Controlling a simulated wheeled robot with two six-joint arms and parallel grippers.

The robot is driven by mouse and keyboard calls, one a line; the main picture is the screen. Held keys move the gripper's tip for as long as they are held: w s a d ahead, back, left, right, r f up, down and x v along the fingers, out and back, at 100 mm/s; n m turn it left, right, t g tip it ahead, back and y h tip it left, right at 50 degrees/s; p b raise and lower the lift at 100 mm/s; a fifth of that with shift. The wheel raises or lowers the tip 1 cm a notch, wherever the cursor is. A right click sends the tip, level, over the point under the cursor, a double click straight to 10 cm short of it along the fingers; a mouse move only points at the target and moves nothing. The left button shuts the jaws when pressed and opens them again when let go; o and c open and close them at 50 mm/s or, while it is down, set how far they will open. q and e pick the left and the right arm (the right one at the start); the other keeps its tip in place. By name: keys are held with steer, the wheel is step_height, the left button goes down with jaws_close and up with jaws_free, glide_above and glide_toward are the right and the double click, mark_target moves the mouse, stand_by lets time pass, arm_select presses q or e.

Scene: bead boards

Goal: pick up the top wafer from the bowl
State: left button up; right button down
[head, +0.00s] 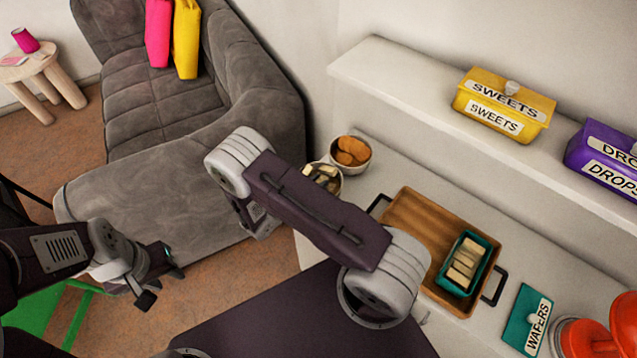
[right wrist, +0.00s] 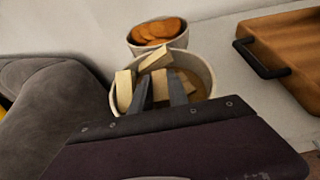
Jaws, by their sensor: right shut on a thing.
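A cream bowl (right wrist: 205,70) of pale wafers stands on the counter; it also shows in the head view (head: 337,187), partly hidden by my right arm. In the right wrist view my right gripper (right wrist: 160,88) has its fingers down inside the bowl, shut on an upright pale wafer (right wrist: 160,84). Another wafer (right wrist: 154,58) lies tilted across the top just behind the fingers. One more wafer (right wrist: 124,90) leans at the bowl's left side. The finger tips' lower contact is hard to see. My left gripper (head: 160,285) is open and empty, over the floor at left.
A bowl of orange-brown biscuits (head: 352,151) stands just behind. A wooden tray (head: 415,215) with a teal box (head: 480,262) of wafers lies to the right, near a WAFERS lid (head: 525,318). A shelf (head: 400,80) carries yellow and purple boxes. A grey sofa (head: 150,190) is at left.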

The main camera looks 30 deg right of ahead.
steer(key=shift+r, duration=0.45)
step_height(320, 180, up, 3)
steer(key=shift+f, duration=0.1)
steer(key=s+r, duration=0.7)
steer(key=s, duration=0.4)
steer(key=shift+s+a+r, duration=0.15)
steer(key=shift+s+a, duration=0.15)
steer(key=shift+a, duration=0.05)
